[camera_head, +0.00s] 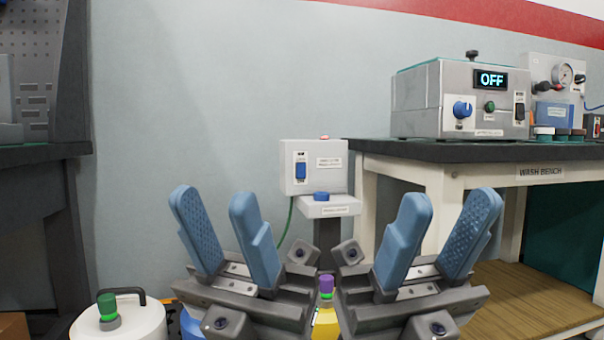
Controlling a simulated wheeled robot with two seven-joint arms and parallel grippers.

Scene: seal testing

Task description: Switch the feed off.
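A pale grey box (329,180) on a dark post stands behind my grippers, in the middle of the view. It has a blue rocker switch (300,171) on its front. A blue knob or button (321,197) sits on a small ledge below. The labels are too small to read, so I cannot tell which control is the feed's. My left gripper (212,198) is open and empty, in front and to the left of the box. My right gripper (450,203) is open and empty, in front and to the right. Neither touches a switch.
A metal unit (418,97) with a lit OFF display (491,79), a blue knob (462,110) and a black switch (519,111) stands on the wash bench (430,150) at right. A dark bench (40,154) is at left. A white canister (120,322) stands low at left.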

